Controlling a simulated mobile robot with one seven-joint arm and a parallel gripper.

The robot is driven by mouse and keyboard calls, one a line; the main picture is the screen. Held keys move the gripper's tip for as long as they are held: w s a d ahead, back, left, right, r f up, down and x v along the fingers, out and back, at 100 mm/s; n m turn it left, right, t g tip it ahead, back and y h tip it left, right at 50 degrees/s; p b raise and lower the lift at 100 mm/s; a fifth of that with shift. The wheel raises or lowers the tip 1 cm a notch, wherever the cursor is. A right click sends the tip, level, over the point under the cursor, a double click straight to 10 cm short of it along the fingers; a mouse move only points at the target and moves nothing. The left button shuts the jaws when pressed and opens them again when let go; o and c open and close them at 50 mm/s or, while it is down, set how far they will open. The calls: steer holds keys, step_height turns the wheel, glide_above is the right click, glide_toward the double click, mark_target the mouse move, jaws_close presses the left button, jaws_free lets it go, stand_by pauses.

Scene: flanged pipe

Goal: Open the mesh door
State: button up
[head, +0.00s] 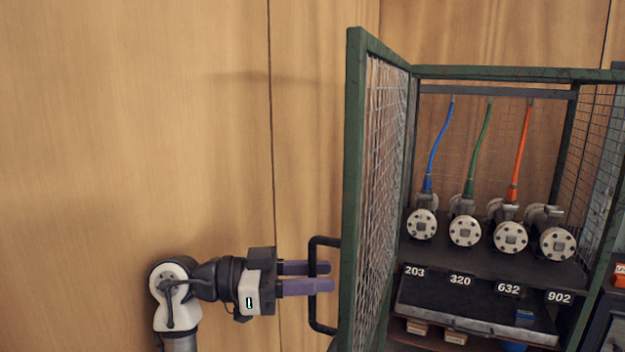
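The mesh door (378,170) has a green frame and wire mesh. It stands swung wide open, out from the left side of the cage, and I see it at a steep angle. Its black bar handle (313,322) is on the door's left face, near the free edge. My gripper (308,277) reaches in from the left at the handle. Its two purple fingers are a little apart, one seeming behind the upright bar and one in front. I cannot tell whether they press on the bar.
Inside the green cage (512,73), several flanged pipes (465,230) stand on a shelf above numbered labels. Blue, green and orange hoses (523,150) rise from three of them. The cage front is uncovered. A wooden wall (130,120) stands behind my arm and the door.

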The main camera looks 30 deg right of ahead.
step_height(320, 180, up, 18)
steer(key=p, duration=0.1)
steer(key=shift+r, duration=0.25)
stand_by(0.5)
